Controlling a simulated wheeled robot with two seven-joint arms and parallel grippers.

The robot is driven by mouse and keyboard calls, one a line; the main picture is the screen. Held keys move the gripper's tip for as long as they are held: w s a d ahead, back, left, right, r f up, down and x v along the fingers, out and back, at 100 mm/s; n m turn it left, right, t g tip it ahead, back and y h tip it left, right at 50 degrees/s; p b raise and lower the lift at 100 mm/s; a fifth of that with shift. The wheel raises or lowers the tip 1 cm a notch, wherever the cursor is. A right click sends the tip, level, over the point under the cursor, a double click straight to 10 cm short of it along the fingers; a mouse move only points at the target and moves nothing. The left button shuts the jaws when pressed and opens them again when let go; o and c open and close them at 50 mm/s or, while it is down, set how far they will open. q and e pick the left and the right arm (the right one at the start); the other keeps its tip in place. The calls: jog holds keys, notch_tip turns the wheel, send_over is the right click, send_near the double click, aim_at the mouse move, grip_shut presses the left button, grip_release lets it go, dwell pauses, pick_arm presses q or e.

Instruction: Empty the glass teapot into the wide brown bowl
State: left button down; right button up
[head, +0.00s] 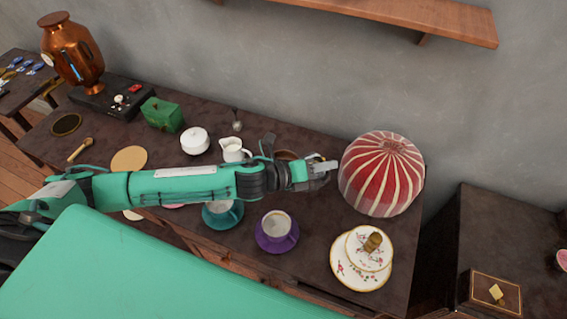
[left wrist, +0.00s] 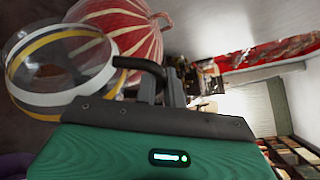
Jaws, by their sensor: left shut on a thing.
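My left gripper (head: 320,167) reaches over the table from the left, in front of the red-striped dome. In the left wrist view it is shut on the black handle of the glass teapot (left wrist: 62,98). The teapot is clear with a yellow and a white band, and something dark brown shows through it. In the head view the gripper mostly hides it, so I cannot tell its tilt. A brown round rim, apparently the wide brown bowl (head: 286,155), shows just behind my gripper, mostly hidden. My right gripper is not in view.
The red-and-white striped dome (head: 382,173) stands close right of the gripper. A white jug (head: 232,149), white pot (head: 195,140), teal cup (head: 222,213), purple cup (head: 277,231) and floral plates (head: 361,260) surround my arm. A copper urn (head: 73,52) stands far left.

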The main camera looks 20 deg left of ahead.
pick_arm(q)
jog(key=shift+w+a+r, duration=0.2)
jog(key=shift+a+r, duration=0.05)
jog(key=shift+r, duration=0.05)
jog(key=s+d+f+m+y+p, duration=0.25)
jog(key=s+d+f+m, duration=0.25)
jog(key=d+f, duration=0.4)
jog(key=s+d+r+m+y+p, duration=0.1)
jog(key=p, duration=0.3)
jog(key=d+m+t+p, duration=0.1)
jog(key=p, duration=0.3)
jog(key=shift+s+r+m+y+p, duration=0.35)
jog(key=shift+m+p, duration=0.05)
dwell(0.8)
